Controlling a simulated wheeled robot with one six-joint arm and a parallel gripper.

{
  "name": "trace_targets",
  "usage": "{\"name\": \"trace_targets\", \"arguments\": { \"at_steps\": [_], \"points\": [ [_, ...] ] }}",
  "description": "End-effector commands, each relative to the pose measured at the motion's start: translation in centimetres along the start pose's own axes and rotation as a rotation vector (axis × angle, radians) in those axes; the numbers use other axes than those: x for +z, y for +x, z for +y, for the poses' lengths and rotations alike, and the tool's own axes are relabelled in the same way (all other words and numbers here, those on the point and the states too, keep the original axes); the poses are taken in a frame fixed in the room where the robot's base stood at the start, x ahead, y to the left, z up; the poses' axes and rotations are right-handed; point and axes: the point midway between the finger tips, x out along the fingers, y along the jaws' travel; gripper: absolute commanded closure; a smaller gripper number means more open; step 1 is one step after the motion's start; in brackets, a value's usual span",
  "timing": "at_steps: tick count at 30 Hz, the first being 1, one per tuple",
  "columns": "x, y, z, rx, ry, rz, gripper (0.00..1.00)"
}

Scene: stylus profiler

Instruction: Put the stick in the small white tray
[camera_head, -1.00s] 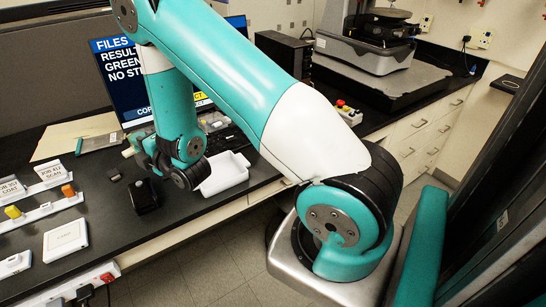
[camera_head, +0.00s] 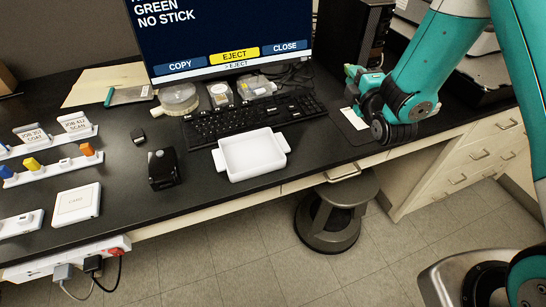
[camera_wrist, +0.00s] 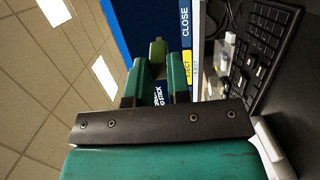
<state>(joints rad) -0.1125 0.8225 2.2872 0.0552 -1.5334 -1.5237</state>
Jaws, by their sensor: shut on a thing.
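The small white tray (camera_head: 222,160) with side handles lies empty on the dark bench, in front of the keyboard. My gripper (camera_head: 354,76) is to the right of the tray and keyboard in the head view, above the bench. In the wrist view my gripper (camera_wrist: 157,72) has its two green fingers closed on a small olive-green piece (camera_wrist: 158,48), which looks like the stick. The fingers hide its lower part. In the head view the piece is too small to make out.
The monitor (camera_head: 225,25) stands behind the keyboard (camera_head: 255,118). A black box (camera_head: 162,168) is left of the tray, and a round clear dish (camera_head: 178,98) is behind it. A dark pad with a white label (camera_head: 353,119) lies below my gripper. A stool (camera_head: 330,215) stands in front.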

Motion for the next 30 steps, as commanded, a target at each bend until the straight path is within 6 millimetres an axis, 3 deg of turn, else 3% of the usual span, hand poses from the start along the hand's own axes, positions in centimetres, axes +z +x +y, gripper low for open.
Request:
{"name": "trace_targets", "arguments": {
  "at_steps": [1,9,15,21,30],
  "points": [
    [-2.6,0.3,-2.0,0.007,-0.003,0.052,1.0],
    [-14.8,-0.6,-4.3,0.004,-0.014,0.268,1.0],
    [-21.1,-3.0,-4.7,0.009,-0.005,0.363,1.0],
    [-23.5,-4.5,-4.4,0.009,0.006,0.398,1.0],
    [-23.8,-4.7,-6.0,0.007,0.007,0.401,1.0]
  ]
}}
